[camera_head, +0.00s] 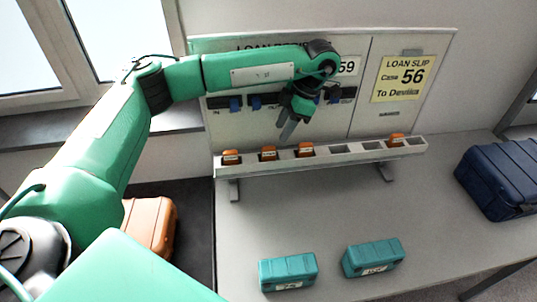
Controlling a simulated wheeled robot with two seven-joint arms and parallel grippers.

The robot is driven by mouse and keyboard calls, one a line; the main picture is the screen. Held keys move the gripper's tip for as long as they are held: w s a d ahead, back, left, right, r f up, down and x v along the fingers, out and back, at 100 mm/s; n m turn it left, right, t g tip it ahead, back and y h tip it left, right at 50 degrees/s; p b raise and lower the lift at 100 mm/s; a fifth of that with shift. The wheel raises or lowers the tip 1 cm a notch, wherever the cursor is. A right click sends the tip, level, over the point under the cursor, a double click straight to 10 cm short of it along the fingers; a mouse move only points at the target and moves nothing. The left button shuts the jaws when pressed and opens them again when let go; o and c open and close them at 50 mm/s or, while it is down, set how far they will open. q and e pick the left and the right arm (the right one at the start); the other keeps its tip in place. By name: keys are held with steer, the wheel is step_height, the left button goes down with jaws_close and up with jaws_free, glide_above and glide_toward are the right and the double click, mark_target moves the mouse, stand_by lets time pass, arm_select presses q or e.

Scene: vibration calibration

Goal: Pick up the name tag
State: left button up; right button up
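I cannot tell which thing is the name tag. Small blue pieces (235,104) hang in a row on the upright board (375,112). Small orange blocks with pale labels, such as the leftmost one (231,157), sit in slots of the grey rack (340,149) below. My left gripper (287,132) points down in front of the board, just above the rack, and its arm hides part of the board. Its grey fingers look close together, but their gap is unclear. I see nothing held. My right gripper is not in view.
A yellow loan slip (403,79) reads "Case 56, To Devillia". Two teal cases (288,271) (373,258) lie at the table's front. A dark blue case (500,178) is at the right, an orange case (148,226) at the left. The middle of the grey table (310,214) is clear.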

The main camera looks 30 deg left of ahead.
mark_target(272, 147)
arm_select(q)
steer(key=shift+x, duration=0.95)
steer(key=shift+s+a+f+p, duration=0.25)
steer(key=shift+f+p, duration=0.15)
steer(key=shift+f, duration=0.2)
steer(key=shift+p+x, duration=0.45)
steer(key=shift+x, duration=1.55)
jaws_close()
